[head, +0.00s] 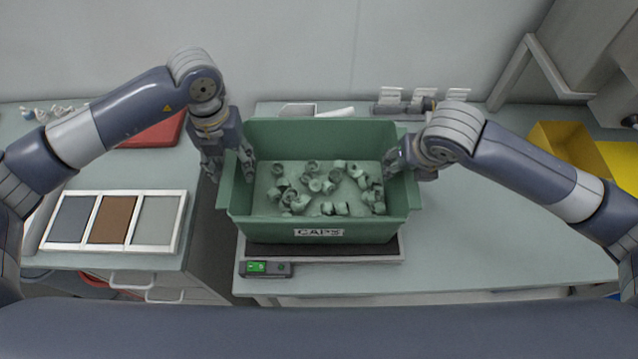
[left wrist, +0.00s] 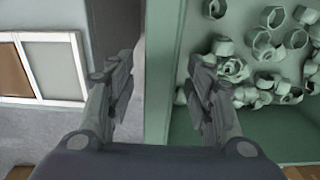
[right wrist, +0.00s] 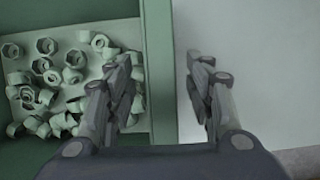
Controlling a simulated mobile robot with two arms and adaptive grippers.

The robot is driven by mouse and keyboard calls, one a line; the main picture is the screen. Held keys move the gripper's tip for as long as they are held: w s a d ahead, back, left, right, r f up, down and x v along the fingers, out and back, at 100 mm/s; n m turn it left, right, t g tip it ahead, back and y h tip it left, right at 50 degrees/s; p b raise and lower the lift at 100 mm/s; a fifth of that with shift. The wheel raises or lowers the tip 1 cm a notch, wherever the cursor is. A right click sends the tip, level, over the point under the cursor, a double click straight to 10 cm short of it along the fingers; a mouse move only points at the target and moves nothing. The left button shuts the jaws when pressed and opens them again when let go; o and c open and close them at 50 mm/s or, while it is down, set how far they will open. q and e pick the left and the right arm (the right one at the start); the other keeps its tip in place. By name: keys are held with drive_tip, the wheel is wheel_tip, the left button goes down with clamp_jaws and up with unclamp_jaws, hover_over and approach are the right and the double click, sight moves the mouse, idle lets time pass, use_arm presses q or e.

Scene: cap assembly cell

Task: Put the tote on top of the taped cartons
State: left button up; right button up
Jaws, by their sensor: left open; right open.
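The green tote (head: 270,229), labelled CAPS and holding many loose grey-green caps (head: 320,185), stands on a dark flat scale at the table's front. My left gripper (head: 229,172) is at the tote's left wall, open, with a finger on each side of that wall; the left wrist view shows the wall (left wrist: 160,85) between the fingers (left wrist: 160,88). My right gripper (head: 398,172) is open at the right wall; the right wrist view shows that wall (right wrist: 160,70) between its fingers (right wrist: 163,88). I cannot tell whether the fingers touch the walls. No taped cartons are visible.
The scale (head: 330,254) has a green-lit display (head: 262,268). A framed three-panel tray (head: 115,220) and a red item (head: 155,133) lie on the left counter. A yellow bin (head: 568,145) stands at the right. The table right of the tote is clear.

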use_arm(q)
clamp_jaws()
use_arm(e)
clamp_jaws()
use_arm(q)
drive_tip(key=shift+w+r, duration=0.1)
drive_tip(key=shift+r, duration=0.2)
use_arm(e)
drive_tip(key=shift+w+r, duration=0.1)
drive_tip(key=shift+r, duration=0.15)
